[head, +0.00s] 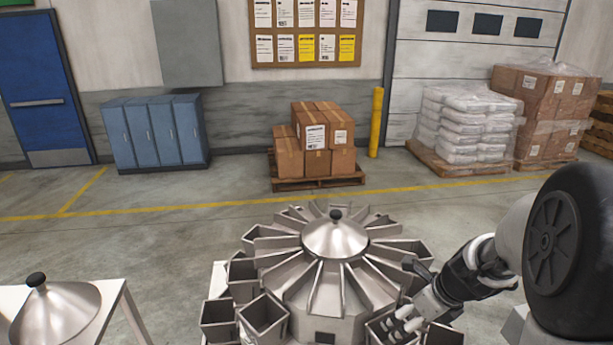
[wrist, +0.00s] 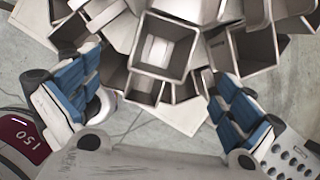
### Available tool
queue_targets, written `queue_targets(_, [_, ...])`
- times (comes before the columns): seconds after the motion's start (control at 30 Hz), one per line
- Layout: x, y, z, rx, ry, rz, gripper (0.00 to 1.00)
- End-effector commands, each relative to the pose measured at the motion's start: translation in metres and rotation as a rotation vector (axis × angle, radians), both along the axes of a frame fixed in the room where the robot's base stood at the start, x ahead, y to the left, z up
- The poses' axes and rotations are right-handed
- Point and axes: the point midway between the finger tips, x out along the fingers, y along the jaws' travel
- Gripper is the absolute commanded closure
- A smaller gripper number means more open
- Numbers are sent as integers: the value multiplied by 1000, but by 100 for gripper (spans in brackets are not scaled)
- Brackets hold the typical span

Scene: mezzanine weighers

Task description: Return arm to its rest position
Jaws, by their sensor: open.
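My gripper (head: 408,318) is at the lower right of the head view, at the near right rim of a round metal weigher (head: 340,275) with radial troughs and square buckets. In the wrist view my gripper (wrist: 150,95) has its two blue-padded fingers spread wide apart, with nothing held between them. An open square metal bucket (wrist: 163,45) shows beyond and between the fingertips. My arm comes in from the right side of the head view. Whether a finger touches any bucket cannot be told.
A metal cone lid with a black knob (head: 50,312) rests on a white stand at the lower left. Cartons (head: 315,140) on a pallet, blue lockers (head: 153,130), a yellow post (head: 375,122) and white sacks (head: 465,130) stand farther back. The floor between is clear.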

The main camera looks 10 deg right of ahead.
Motion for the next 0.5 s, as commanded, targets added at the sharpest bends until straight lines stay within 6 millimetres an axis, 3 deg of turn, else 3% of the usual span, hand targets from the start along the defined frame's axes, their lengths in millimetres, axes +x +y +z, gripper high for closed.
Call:
queue_targets(0.17, [-23,53,19,-183,-77,487,0])
queue_targets(0.3, [-65,100,29,-396,-145,1019,0])
queue_targets(0.5, [-137,141,23,-715,-207,1746,0])
